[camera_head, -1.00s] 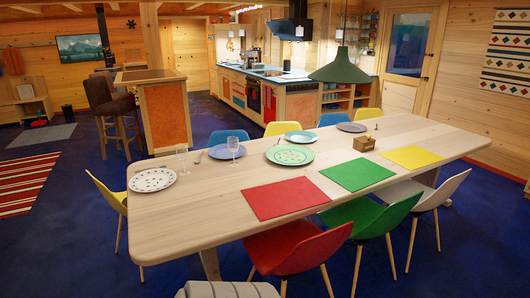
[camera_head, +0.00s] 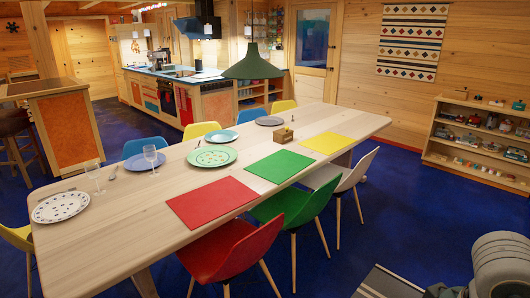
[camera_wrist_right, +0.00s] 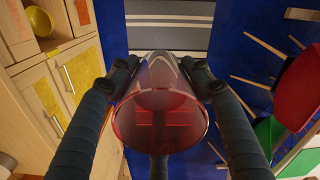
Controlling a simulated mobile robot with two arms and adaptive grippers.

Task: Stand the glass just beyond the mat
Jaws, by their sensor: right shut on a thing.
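A clear, red-tinted glass (camera_wrist_right: 160,115) is held between the fingers of my right gripper (camera_wrist_right: 159,68) in the right wrist view, its round rim facing the camera. The fingers press on it from both sides. In the head view, a red mat (camera_head: 212,202), a green mat (camera_head: 279,166) and a yellow mat (camera_head: 328,143) lie in a row along the near side of the long wooden table (camera_head: 130,235). Which mat is meant cannot be told. My left gripper is not in view.
Two stemmed glasses (camera_head: 150,155), a spotted plate (camera_head: 61,207), a green plate (camera_head: 212,156) and a small wooden holder (camera_head: 284,134) stand on the table. Red (camera_head: 226,252), green and white chairs line its near side. A low shelf (camera_head: 480,140) stands at right. Blue floor lies between.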

